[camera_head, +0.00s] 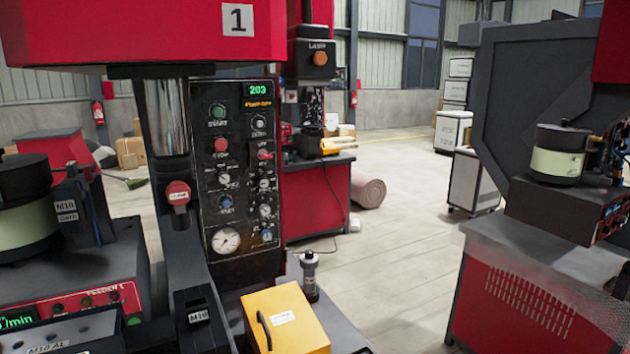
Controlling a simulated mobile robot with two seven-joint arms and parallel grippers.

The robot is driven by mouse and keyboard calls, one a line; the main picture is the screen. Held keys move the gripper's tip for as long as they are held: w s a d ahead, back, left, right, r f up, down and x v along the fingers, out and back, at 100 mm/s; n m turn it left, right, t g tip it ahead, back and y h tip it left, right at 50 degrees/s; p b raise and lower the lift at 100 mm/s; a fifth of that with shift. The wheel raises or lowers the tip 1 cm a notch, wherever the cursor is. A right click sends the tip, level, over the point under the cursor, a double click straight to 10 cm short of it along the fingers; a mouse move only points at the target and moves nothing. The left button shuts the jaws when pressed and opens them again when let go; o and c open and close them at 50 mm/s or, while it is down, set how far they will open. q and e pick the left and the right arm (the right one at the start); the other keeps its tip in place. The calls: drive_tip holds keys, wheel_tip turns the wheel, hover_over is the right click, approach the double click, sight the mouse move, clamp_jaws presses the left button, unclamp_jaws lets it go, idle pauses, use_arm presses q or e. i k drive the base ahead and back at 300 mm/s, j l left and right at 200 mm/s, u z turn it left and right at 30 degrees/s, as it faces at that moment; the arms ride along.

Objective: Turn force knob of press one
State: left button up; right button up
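Press one is the red machine (150,32) at the left, with a "1" label on its head. Its black control panel (243,215) faces me and carries several knobs, buttons and a gauge (226,240). A green display (258,89) on it reads 203. A green button (217,111), a red button (221,145) and a red switch (265,154) show. Neither gripper shows.
A yellow box (285,318) with a black handle and a dark cylinder (309,276) stand in front of the panel. A bowl feeder (28,205) is at the left. Another red-and-black machine (540,290) stands at the right. Open floor (405,250) lies between.

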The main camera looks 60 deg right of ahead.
sight(262, 182)
drive_tip(key=z, duration=1.65)
drive_tip(key=k+l, duration=0.05)
drive_tip(key=l, duration=0.05)
